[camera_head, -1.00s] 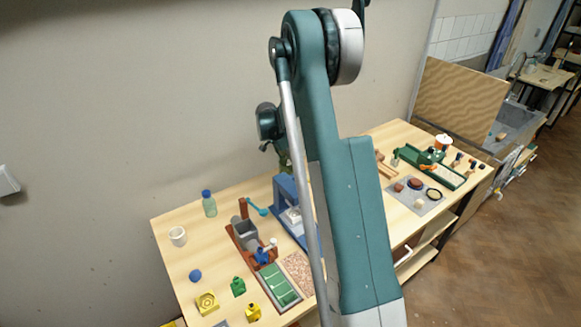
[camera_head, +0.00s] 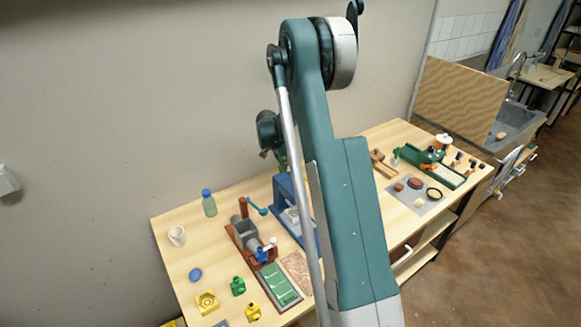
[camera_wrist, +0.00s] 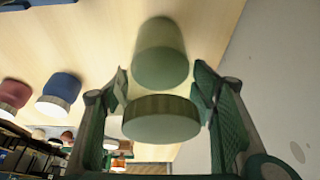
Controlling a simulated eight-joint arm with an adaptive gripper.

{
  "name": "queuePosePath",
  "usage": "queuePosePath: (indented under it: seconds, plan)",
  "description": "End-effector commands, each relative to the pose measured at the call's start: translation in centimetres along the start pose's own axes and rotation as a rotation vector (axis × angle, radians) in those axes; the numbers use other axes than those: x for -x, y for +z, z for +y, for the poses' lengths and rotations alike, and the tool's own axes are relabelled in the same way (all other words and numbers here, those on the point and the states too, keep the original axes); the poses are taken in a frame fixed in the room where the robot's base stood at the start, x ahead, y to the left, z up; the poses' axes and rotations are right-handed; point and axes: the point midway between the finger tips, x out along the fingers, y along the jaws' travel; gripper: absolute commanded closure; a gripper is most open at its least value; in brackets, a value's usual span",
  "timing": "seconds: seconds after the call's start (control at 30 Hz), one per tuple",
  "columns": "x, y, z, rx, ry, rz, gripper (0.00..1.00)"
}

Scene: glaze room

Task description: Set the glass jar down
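My gripper (camera_wrist: 160,82) has one finger on either side of the jar. Narrow gaps show between the fingers and the jar's body, so it looks open around it. Whether the jar's base touches the table is not clear. In the head view my arm hides the jar and the fingertips.
A blue jar (camera_wrist: 58,90) and a red jar (camera_wrist: 14,92) stand left in the wrist view.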

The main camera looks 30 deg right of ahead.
Motion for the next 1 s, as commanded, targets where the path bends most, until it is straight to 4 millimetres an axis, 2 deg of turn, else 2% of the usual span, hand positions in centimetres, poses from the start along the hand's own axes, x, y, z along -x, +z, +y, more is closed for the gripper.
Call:
queuePosePath:
  seconds: [0.57, 0.77, 1.0]
  plan:
    - [0.8, -0.1, 0.0, 0.0, 0.0, 0.0, 0.42]
    - [2.8, -0.1, 0.0, 0.0, 0.0, 0.0, 0.42]
    - [6.3, -0.1, 0.0, 0.001, 0.0, 0.0, 0.42]
